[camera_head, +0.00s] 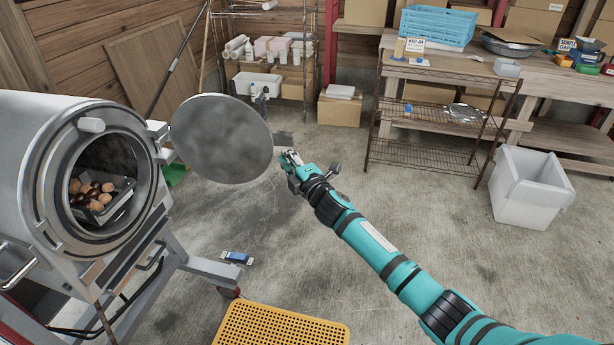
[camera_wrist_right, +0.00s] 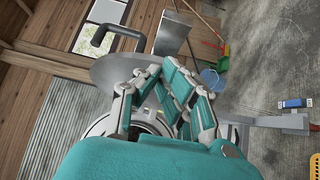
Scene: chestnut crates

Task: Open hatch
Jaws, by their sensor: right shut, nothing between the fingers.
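The round grey metal hatch (camera_head: 221,138) stands swung wide open on its hinge, to the right of the drum's mouth in the head view. The steel drum (camera_head: 40,150) is open at the front, and a tray with brown chestnuts (camera_head: 92,196) shows inside. My right gripper (camera_head: 288,158) is shut and empty, just right of the hatch's right edge. In the right wrist view my gripper's fingers (camera_wrist_right: 172,85) are in front of the hatch disc (camera_wrist_right: 110,72), with its dark handle (camera_wrist_right: 118,32) beyond them. I cannot tell if they touch. My left gripper is out of view.
A yellow perforated mat (camera_head: 280,326) and a small blue object (camera_head: 237,257) lie on the floor. A wire rack (camera_head: 430,125) and a white bin (camera_head: 530,187) stand at the right. The concrete floor between is clear.

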